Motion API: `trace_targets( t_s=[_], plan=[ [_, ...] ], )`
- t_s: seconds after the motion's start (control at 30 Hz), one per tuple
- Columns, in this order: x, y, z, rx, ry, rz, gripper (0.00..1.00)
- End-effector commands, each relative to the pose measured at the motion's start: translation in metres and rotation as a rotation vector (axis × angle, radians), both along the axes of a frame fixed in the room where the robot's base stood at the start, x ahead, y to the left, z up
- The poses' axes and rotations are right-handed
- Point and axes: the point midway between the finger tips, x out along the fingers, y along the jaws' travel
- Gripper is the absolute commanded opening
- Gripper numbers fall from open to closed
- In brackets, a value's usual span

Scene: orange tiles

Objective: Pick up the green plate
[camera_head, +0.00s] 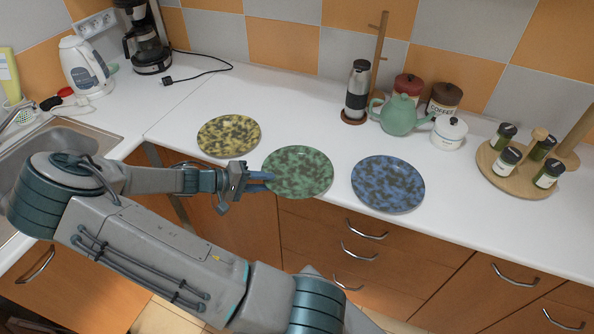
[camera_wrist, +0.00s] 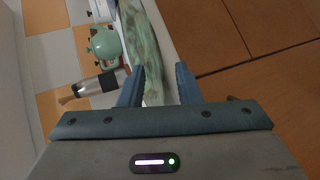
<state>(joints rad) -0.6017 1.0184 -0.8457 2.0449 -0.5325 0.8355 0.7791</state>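The green mottled plate (camera_head: 298,172) lies on the white counter, between a yellow mottled plate (camera_head: 229,136) and a blue mottled plate (camera_head: 388,184). My gripper (camera_head: 267,181) is at the green plate's left edge, with its blue fingers level with the rim. In the wrist view the fingers of my gripper (camera_wrist: 160,68) are apart, and the green plate's edge (camera_wrist: 151,48) runs into the gap between them, nearer the left finger. A gap shows between the plate and the right finger. I cannot tell whether the left finger touches the plate.
A green teapot (camera_head: 399,116), a dark flask (camera_head: 357,91) and canisters stand behind the plates. A round wooden spice rack (camera_head: 521,167) is at the right. A sink (camera_head: 60,150) and a white kettle (camera_head: 85,67) are at the left. The counter's front edge runs just before the plates.

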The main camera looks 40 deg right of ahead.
Motion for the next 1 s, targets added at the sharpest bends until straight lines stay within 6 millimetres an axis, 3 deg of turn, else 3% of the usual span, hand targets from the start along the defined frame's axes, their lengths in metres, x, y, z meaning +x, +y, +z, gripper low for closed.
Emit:
trace_targets(
  t_s=[0.13, 0.27, 0.73, 1.0],
  plan=[
    [0.0, 0.0, 0.0, 0.0, 0.0, 0.0, 0.3],
    [0.0, 0.0, 0.0, 0.0, 0.0, 0.0, 0.0],
    [0.0, 0.001, 0.002, 0.0, -0.002, -0.001, 0.0],
    [0.0, 0.001, 0.026, 0.001, -0.005, -0.002, 0.0]
  ],
)
